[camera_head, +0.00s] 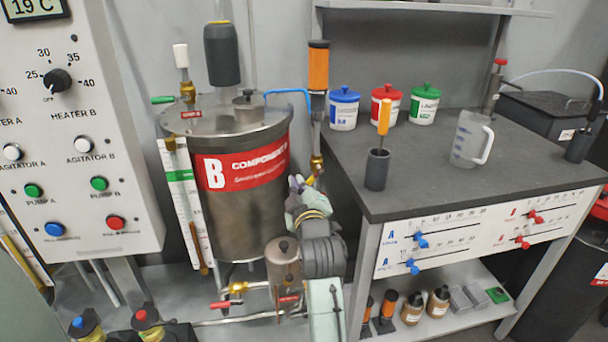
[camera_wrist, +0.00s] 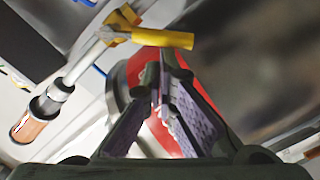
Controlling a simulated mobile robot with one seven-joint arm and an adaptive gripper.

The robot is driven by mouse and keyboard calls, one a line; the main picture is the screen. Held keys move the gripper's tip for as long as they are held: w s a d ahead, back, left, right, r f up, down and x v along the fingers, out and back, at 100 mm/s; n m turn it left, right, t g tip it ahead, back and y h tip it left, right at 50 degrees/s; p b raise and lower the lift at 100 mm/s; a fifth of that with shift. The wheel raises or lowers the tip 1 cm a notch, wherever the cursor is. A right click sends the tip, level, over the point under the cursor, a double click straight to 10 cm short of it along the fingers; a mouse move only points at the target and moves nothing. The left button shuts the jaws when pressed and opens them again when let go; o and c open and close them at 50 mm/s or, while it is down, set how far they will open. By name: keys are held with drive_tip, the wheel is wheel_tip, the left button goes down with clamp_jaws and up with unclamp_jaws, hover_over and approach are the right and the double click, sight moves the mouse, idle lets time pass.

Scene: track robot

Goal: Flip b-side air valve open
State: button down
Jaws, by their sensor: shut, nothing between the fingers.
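A valve with a yellow lever (camera_wrist: 165,38) shows at the top of the wrist view, on a metal pipe below an orange cylinder. In the head view the same pipe stands at the right of the tank marked Component B (camera_head: 240,205), with a brass valve fitting (camera_head: 317,162) below the orange cylinder (camera_head: 318,68). My gripper (camera_head: 298,184) is beside this fitting, and its fingers partly hide the lever there. In the wrist view my gripper (camera_wrist: 163,78) is shut and empty, with the lever just beyond its fingertips. I cannot tell whether they touch.
A blue hose (camera_head: 288,92) joins the tank lid to the pipe. A grey workbench (camera_head: 440,190) on the right holds tubs, a clear jug (camera_head: 470,138) and a dark holder (camera_head: 377,170). A control panel (camera_head: 75,120) stands at left. Brass fittings with a red handle (camera_head: 226,303) lie low.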

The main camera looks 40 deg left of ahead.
drive_tip(key=f+n+b, duration=0.1)
drive_tip(key=n+b, duration=0.1)
drive_tip(key=w+d+f+n+b, duration=0.1)
drive_tip(key=n, duration=0.1)
drive_tip(key=f+n+b, duration=0.1)
drive_tip(key=n+b, duration=0.1)
drive_tip(key=shift+w+d+f+n+b, duration=0.2)
drive_tip(key=shift+w+f+n+b, duration=0.1)
drive_tip(key=shift+n+b, duration=0.1)
drive_tip(key=shift+w, duration=0.1)
idle(0.6)
